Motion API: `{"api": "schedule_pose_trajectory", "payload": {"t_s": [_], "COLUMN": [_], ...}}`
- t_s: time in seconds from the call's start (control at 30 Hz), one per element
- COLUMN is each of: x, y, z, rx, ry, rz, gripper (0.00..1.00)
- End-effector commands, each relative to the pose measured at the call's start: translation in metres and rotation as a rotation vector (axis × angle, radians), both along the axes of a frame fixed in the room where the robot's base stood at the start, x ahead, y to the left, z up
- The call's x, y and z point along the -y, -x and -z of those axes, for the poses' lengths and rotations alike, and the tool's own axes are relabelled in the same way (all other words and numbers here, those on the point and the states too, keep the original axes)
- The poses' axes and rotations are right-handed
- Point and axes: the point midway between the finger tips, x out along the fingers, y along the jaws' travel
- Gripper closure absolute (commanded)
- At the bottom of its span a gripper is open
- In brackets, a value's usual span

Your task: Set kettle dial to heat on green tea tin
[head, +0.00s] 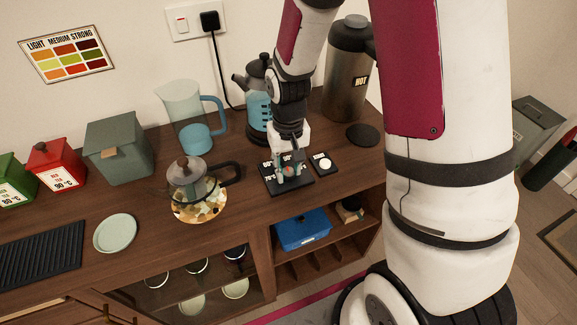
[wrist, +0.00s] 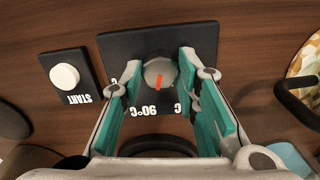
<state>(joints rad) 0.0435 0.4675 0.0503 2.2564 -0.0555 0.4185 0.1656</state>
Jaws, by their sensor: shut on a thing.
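The grey dial (wrist: 159,70) with an orange-red pointer sits on a black plate (wrist: 118,45). In the wrist view the pointer aims down, toward the 90 °C marking (wrist: 163,111); other markings are partly hidden by my fingers. My gripper (wrist: 163,78) is shut on the dial, a teal-padded finger on either side. In the head view my gripper (head: 291,170) comes down over the plate. The kettle (head: 258,108), dark with a blue window, stands behind it. The green tea tin (head: 14,180) is at the far left edge; its label is too small to read surely.
A START button (wrist: 65,76) is beside the dial plate. A glass teapot (head: 190,183), a clear jug (head: 185,110), a red tin (head: 58,165) marked 90 °C and a grey-green box (head: 120,148) stand leftward. A HOT flask (head: 346,75) is behind my arm.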

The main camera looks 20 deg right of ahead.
Motion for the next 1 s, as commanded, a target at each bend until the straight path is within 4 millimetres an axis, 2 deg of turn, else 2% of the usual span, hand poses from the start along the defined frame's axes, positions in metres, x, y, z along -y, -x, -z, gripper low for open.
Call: {"api": "schedule_pose_trajectory", "payload": {"t_s": [0.6, 1.0], "x": [0.0, 0.0], "y": [0.0007, 0.0007], "z": [-0.0001, 0.0007], "rx": [0.0, -0.002], "ry": [-0.001, 0.0], "rz": [-0.486, -0.627], "gripper": [0.99, 0.99]}}
